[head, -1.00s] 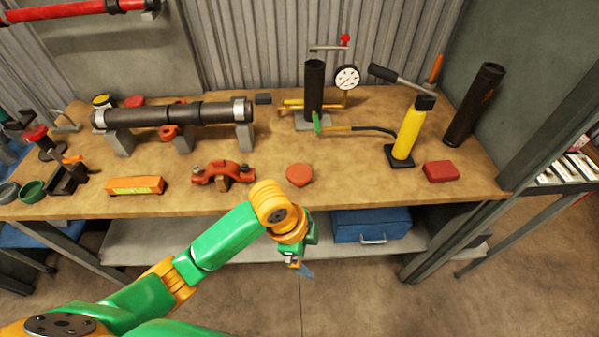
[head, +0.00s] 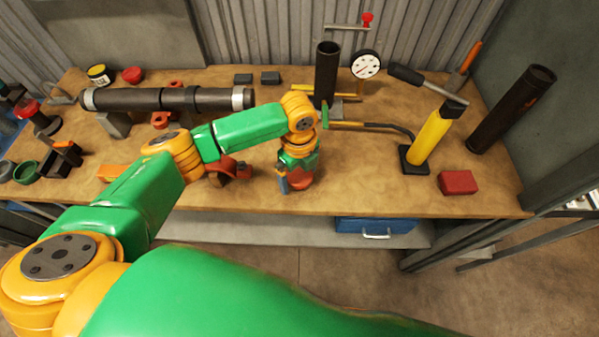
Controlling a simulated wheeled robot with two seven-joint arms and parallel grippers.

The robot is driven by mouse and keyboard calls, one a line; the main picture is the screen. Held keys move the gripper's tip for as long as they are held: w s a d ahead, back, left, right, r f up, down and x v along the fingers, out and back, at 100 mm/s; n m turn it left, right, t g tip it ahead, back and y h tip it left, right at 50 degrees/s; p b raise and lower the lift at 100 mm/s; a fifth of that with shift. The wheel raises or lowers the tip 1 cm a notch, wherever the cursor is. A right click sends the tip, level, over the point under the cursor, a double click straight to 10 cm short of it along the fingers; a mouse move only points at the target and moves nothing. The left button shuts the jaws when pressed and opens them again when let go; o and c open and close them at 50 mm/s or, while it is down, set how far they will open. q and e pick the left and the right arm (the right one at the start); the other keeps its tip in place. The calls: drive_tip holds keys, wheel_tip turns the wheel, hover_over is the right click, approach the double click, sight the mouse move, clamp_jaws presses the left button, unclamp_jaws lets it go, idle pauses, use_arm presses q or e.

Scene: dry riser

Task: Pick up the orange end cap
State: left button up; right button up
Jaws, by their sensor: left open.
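The orange end cap (head: 302,183), a round red-orange disc, lies on the workbench near its front edge. In the head view it is mostly hidden behind my left gripper (head: 294,184). My left gripper points down right over the cap with its jaws open. I cannot tell whether the fingers touch the cap or stand around it. My right gripper is not in view.
A red-orange clamp (head: 232,171) lies left of the gripper, partly behind my arm. A dark upright pipe (head: 326,72) and dial gauge (head: 366,65) stand behind. A yellow cylinder (head: 432,135) and red block (head: 458,182) are right. Bench between is clear.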

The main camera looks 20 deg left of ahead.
use_arm(q)
drive_tip(key=shift+w+f, duration=0.3)
drive_tip(key=shift+f, duration=0.15)
drive_tip(key=shift+w+f, duration=0.2)
drive_tip(key=shift+w, duration=0.3)
drive_tip(key=shift+c, duration=0.2)
drive_tip(key=shift+s+r, duration=0.2)
drive_tip(key=shift+s, duration=0.1)
drive_tip(key=c, duration=1.4)
drive_tip(key=shift+o, duration=0.2)
drive_tip(key=shift+w, duration=0.1)
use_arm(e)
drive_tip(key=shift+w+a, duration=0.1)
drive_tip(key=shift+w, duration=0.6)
use_arm(q)
drive_tip(key=shift+w, duration=0.1)
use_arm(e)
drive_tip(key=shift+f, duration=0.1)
